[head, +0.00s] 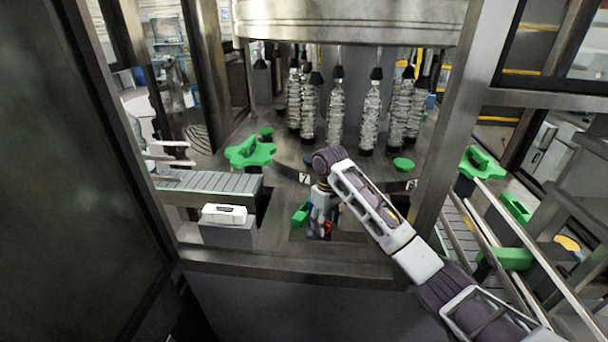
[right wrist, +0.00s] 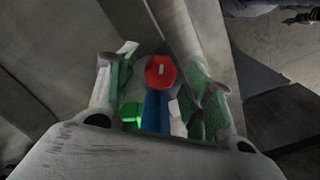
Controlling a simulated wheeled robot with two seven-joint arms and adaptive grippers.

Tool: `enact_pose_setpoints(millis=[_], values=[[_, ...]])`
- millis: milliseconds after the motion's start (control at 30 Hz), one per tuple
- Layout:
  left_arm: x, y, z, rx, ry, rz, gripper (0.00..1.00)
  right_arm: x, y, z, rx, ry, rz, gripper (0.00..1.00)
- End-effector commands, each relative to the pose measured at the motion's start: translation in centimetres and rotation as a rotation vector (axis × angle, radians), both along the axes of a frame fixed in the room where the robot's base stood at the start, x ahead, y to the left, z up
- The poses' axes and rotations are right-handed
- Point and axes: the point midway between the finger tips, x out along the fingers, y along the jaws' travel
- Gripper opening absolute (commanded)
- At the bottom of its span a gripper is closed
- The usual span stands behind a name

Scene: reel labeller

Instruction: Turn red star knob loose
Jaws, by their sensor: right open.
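The red star knob (right wrist: 160,71) sits between the open fingers of my right gripper (right wrist: 162,82) in the right wrist view, with a blue part (right wrist: 155,110) below it. I cannot tell whether the fingers touch it. In the head view the red knob (head: 327,227) shows only as a small patch beside my right gripper (head: 320,228), which points down at the machine's front. My right arm hides part of this area. My left gripper is not in view.
Green star-shaped parts stand at the left (head: 250,151) and right (head: 482,163) of the machine table. A white box (head: 224,214) lies at the front left, near a conveyor (head: 205,182). Several wrapped columns hang behind my arm. A metal post (head: 462,110) rises at the right.

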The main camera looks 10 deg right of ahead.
Motion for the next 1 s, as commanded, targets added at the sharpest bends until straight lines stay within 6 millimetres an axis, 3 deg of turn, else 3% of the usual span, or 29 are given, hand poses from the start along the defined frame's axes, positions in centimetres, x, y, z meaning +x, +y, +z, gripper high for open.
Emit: enact_pose_setpoints(millis=[500,1000], values=[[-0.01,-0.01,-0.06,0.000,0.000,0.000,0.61,0.01,0.00,-0.01,0.001,0.001,-0.259,0.51],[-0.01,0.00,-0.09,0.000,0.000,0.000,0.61,0.76,-0.61,0.89,-0.001,0.000,-0.356,0.51]])
